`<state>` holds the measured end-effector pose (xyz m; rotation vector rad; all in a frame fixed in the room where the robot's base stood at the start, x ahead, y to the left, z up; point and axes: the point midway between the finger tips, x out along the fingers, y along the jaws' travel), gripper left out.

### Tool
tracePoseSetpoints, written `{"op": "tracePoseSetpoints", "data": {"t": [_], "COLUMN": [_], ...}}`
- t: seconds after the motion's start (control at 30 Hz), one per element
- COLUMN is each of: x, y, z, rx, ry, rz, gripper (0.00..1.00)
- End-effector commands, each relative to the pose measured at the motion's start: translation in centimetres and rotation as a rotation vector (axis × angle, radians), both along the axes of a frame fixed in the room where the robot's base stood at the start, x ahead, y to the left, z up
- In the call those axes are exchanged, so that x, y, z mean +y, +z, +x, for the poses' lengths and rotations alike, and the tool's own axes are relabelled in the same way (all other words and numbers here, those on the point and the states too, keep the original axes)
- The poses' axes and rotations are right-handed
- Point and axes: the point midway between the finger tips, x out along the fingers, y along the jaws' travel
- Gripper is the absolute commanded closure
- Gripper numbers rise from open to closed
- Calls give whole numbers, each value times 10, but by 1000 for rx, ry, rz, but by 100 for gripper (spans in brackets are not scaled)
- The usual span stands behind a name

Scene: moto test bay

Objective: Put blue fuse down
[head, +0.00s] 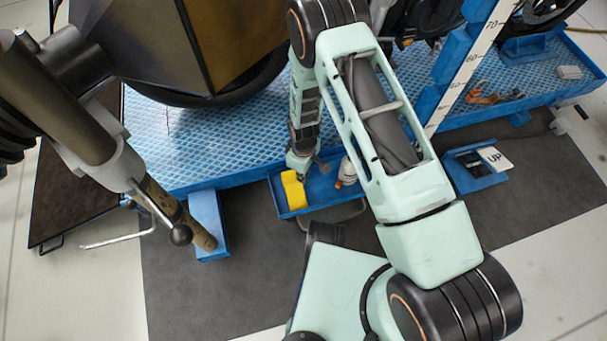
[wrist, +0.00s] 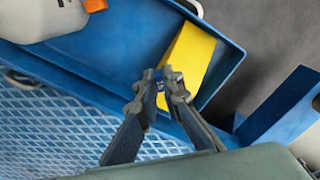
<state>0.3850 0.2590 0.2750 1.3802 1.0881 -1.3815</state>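My gripper (wrist: 162,88) has its two fingertips close together on a small blue piece, the blue fuse (wrist: 168,74). Most of the fuse is hidden between the fingertips. The gripper is over the blue tray (wrist: 232,62), beside a yellow block (wrist: 192,58) that lies in the tray. In the head view my gripper (head: 303,168) is at the left end of the tray (head: 325,188), just above the yellow block (head: 292,190). I cannot make out the fuse in the head view. The height of the fuse above the tray is hard to tell.
A white bottle with an orange part (head: 347,170) stands in the tray, right of my gripper. The blue textured platform (head: 240,140) with the motorcycle borders the tray. A small blue holder with a white "UP" card (head: 495,158) is to the right.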

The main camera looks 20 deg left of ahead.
Motion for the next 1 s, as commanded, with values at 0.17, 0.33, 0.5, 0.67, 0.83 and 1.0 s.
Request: {"op": "tracePoseSetpoints", "data": {"t": [0.17,0.33,0.5,0.67,0.83,1.0], "x": [0,0,0,0,1,1], "y": [1,1,5,22,64,101], "z": [0,0,0,1,1,1], "rx": [0,0,0,-2,-3,-2], "ry": [0,1,0,2,2,0], "rz": [0,0,0,1,2,1], "gripper": [76,76,76,76,76,76]}}
